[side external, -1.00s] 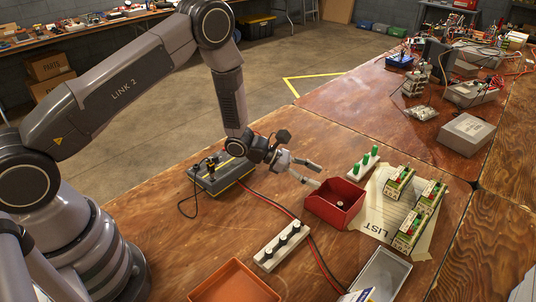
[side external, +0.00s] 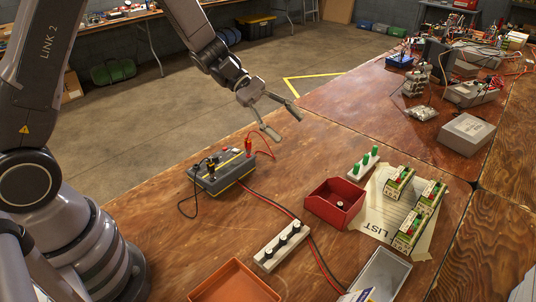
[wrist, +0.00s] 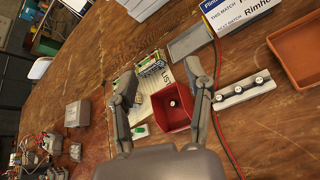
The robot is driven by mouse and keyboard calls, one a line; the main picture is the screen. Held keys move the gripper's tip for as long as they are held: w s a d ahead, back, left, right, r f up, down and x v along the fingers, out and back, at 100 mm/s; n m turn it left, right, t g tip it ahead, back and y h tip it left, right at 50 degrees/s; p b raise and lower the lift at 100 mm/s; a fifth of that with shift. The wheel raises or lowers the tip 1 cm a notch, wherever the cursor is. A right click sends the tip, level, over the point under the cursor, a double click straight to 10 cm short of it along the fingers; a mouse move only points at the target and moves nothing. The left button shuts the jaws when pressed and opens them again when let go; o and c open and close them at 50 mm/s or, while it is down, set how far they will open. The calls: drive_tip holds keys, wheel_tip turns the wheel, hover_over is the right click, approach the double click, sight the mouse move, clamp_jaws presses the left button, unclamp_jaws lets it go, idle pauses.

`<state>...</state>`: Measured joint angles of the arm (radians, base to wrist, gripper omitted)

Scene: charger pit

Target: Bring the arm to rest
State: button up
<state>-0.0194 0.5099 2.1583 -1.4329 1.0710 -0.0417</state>
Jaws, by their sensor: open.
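My gripper (side external: 290,112) is open and empty, raised well above the table (side external: 150,235) near its back edge. It touches nothing. In the wrist view my gripper (wrist: 160,105) shows two spread fingers, with the red bin (wrist: 172,122) far below between them. The red bin (side external: 335,210) stands on the table and holds a small dark-centred round piece (side external: 340,204).
A grey charger box (side external: 222,175) with leads stands below and left of my gripper. Green-cell and black-cell holders (side external: 282,247), several green-white modules (side external: 410,230) on a LIST sheet, an orange tray (side external: 232,285) and a metal tray (side external: 382,275) lie around. Space around the gripper is clear.

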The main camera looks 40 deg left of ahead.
drive_tip(key=s+a+r+m+y, duration=0.3)
drive_tip(key=s+r+m, duration=0.15)
drive_tip(key=s, duration=0.25)
drive_tip(key=s+a+r+m+y, duration=0.25)
drive_tip(key=s+r+m, duration=0.2)
drive_tip(key=s, duration=0.25)
drive_tip(key=s+a+r+m+t+y, duration=0.3)
drive_tip(key=s+a+m+t+y, duration=0.1)
drive_tip(key=s+a, duration=0.5)
drive_tip(key=shift+a+r+m+y, duration=0.2)
drive_tip(key=shift+a+m+y, duration=0.3)
drive_tip(key=shift+a+y, duration=0.55)
drive_tip(key=shift+d, duration=0.25)
